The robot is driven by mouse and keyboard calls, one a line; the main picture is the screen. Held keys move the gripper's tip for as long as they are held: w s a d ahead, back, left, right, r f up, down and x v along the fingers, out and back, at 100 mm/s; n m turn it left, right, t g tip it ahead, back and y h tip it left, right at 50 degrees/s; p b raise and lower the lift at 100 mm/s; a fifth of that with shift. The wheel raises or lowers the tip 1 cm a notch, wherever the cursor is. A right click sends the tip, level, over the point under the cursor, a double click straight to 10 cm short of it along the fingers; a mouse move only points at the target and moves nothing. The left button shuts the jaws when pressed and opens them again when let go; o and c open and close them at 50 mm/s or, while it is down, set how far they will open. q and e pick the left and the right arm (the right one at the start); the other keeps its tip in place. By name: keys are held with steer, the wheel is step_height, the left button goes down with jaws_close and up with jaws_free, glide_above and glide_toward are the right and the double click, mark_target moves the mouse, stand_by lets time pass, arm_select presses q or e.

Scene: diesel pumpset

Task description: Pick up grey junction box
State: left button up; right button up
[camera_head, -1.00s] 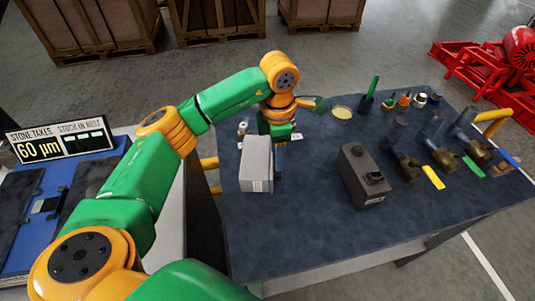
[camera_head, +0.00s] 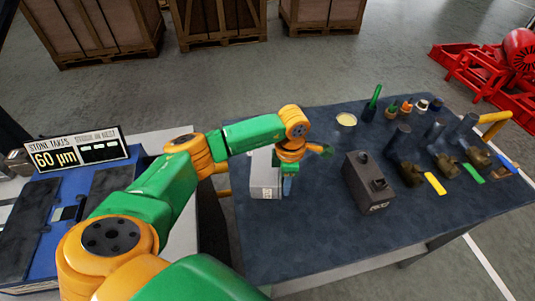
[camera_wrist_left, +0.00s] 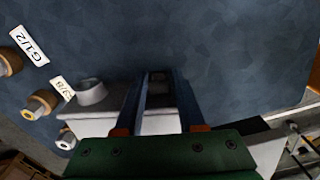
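The grey junction box (camera_head: 265,177) is a light grey block on the dark blue table, left of its middle. My arm hides part of its top. In the left wrist view the box (camera_wrist_left: 100,125) shows with a round grey fitting on it. My left gripper (camera_head: 287,186) is low beside the right side of the box, pointing down. In the wrist view its two dark fingers (camera_wrist_left: 160,82) are apart, in front of part of the box. I cannot tell whether they touch it. My right gripper is not in view.
Several valve-like parts (camera_head: 447,160) and a small yellow dish (camera_head: 346,119) are farther right and back. The table front is clear. A "60 µm" sign (camera_head: 78,150) stands left.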

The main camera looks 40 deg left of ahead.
arm_select(q)
jaws_close()
